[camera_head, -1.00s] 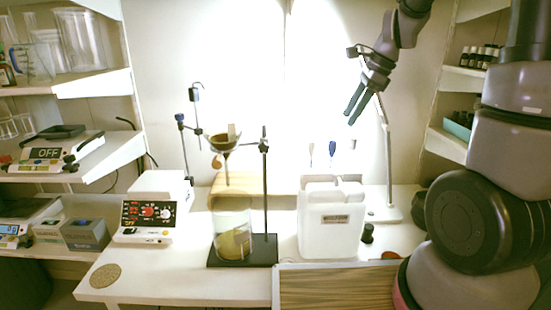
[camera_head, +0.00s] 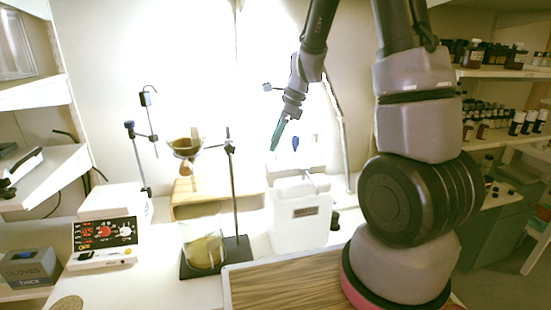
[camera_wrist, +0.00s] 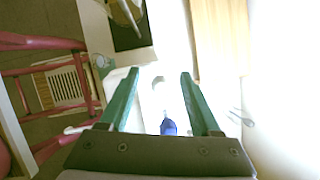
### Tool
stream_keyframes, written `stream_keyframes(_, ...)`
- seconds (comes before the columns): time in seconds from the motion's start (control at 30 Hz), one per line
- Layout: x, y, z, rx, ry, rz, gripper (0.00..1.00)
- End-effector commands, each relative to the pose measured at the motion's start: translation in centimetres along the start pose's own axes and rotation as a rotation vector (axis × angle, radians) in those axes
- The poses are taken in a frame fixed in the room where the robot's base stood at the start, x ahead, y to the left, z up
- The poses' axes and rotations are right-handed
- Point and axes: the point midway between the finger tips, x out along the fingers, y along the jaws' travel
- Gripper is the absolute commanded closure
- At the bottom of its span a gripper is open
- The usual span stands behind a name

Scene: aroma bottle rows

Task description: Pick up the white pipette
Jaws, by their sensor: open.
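My gripper (camera_head: 275,147) is open and empty, pointing down above the left part of a white jug-shaped container. Its two green fingers also show in the wrist view (camera_wrist: 159,76). In the head view, a small blue-topped item (camera_head: 295,143) stands above the container, right of the fingers, apart from them. A fainter pale upright item (camera_head: 314,140) is beside it, washed out by the light; I cannot tell for sure which is the white pipette. In the wrist view, a blue tip (camera_wrist: 168,127) lies between the finger bases, low in the picture.
The white container (camera_head: 300,222) stands on the white bench. Left of it are a ring stand (camera_head: 234,190) with a funnel (camera_head: 185,147), a beaker (camera_head: 203,246) and a control box (camera_head: 104,238). A wooden board (camera_head: 285,284) lies in front. Bottle shelves (camera_head: 500,140) are at right.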

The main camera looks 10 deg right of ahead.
Motion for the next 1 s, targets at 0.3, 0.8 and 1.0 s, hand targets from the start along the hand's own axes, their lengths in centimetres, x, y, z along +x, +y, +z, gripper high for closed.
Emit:
stream_keyframes(0.3,3.4,-0.1,0.0,0.001,0.0,0.001,0.36)
stream_keyframes(0.8,3.3,-0.1,0.0,0.0,0.0,0.0,0.85)
stream_keyframes(1.0,3.0,-0.2,0.1,-0.002,0.0,-0.002,0.85)
